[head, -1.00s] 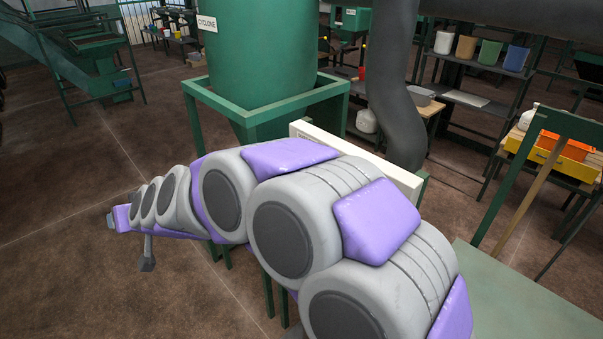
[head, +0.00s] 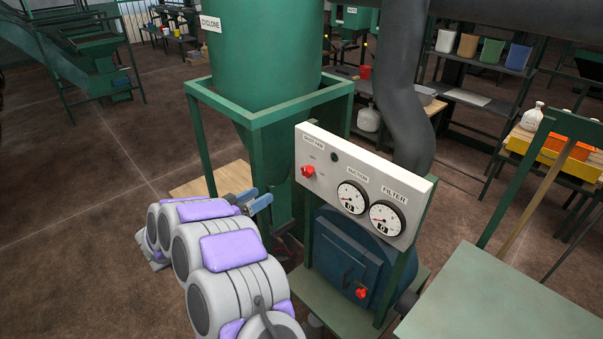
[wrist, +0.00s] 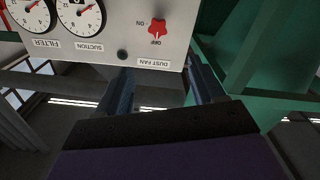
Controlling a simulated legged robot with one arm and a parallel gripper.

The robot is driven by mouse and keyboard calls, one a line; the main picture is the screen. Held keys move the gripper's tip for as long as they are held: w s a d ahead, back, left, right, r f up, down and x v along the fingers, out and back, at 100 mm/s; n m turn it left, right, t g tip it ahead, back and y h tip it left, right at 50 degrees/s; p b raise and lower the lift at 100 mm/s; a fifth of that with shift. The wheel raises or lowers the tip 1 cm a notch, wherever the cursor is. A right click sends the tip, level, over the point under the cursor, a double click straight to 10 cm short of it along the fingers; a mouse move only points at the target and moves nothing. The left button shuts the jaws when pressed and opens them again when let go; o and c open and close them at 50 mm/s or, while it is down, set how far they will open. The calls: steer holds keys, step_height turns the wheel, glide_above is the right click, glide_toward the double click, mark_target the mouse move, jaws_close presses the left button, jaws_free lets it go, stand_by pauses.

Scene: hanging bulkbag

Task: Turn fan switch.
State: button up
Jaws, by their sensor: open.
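The dust fan switch is a red knob (head: 308,171) on the left part of a white panel (head: 330,150), under a DUST FAN label. The wrist view shows the panel upside down, with the knob (wrist: 158,27) between ON and OFF marks; its pale mark seems to face OFF. My gripper (head: 263,195) is open and empty, left of and a little below the knob in the head view. Its two dark fingers (wrist: 160,72) point toward the panel in the wrist view, apart from the knob.
Suction (head: 352,198) and filter (head: 387,219) gauges sit on the same panel. A blue machine housing (head: 345,255) with another red knob (head: 361,293) is below. The green cyclone (head: 262,50) and its frame stand behind. A green table (head: 480,295) is at the right.

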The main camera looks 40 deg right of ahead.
mark_target(304, 172)
steer(key=d, duration=0.6)
steer(key=d+b, duration=0.1)
steer(key=d, duration=0.4)
steer(key=w+d+b, duration=0.1)
steer(key=d, duration=0.5)
steer(key=shift+w+d, duration=0.1)
steer(key=shift+d, duration=0.25)
steer(key=c, duration=1.1)
